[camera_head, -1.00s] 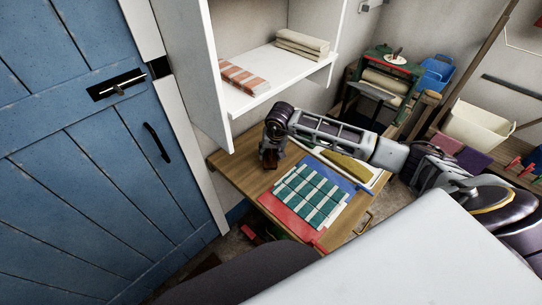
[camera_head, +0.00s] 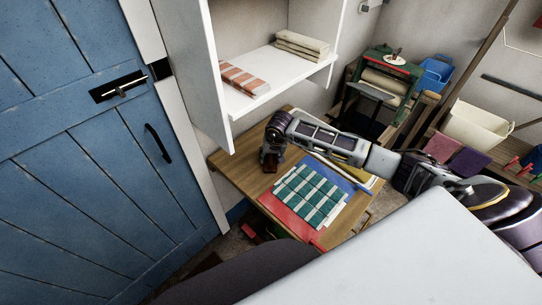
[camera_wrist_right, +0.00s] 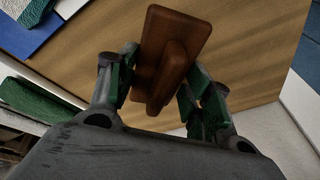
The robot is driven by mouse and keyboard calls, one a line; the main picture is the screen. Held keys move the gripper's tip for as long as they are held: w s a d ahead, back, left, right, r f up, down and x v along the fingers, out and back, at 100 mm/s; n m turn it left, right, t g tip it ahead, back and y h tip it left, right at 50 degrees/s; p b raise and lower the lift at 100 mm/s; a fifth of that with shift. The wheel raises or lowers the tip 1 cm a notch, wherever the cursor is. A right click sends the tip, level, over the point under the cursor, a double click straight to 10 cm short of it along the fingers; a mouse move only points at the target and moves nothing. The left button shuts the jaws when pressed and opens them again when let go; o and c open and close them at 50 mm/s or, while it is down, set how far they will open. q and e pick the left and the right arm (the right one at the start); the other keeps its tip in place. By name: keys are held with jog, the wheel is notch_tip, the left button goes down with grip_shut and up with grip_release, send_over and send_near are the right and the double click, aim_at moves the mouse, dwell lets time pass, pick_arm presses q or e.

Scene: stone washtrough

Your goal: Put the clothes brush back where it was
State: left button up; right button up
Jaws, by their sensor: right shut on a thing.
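The clothes brush (camera_wrist_right: 183,35) is a reddish-brown wooden block with a raised grip, seen from above in the right wrist view. My right gripper (camera_wrist_right: 160,88) has its fingers on both sides of the grip and is shut on it. In the head view the right gripper (camera_head: 270,152) points down over the left back part of the wooden table (camera_head: 232,163). The brush (camera_head: 270,169) shows there as a small dark-brown piece below the fingers. I cannot tell whether it touches the tabletop. My left gripper is not in view.
A teal-and-white checked cloth (camera_head: 310,196) lies over red and blue pieces right of the brush. A white shelf unit (camera_head: 262,100) with folded cloths overhangs the table's back. A blue door (camera_head: 90,170) stands left. Bare wood surrounds the brush.

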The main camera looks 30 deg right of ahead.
aim_at(275, 164)
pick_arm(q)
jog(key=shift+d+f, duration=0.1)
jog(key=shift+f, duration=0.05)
pick_arm(e)
jog(key=shift+f, duration=0.15)
jog(key=o, duration=1)
jog(key=shift+r, duration=0.3)
pick_arm(q)
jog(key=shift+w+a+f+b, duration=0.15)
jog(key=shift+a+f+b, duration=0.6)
jog(key=shift+b, duration=0.15)
pick_arm(e)
jog(key=v, duration=1.1)
jog(key=shift+r, duration=0.3)
jog(key=shift+s, duration=0.15)
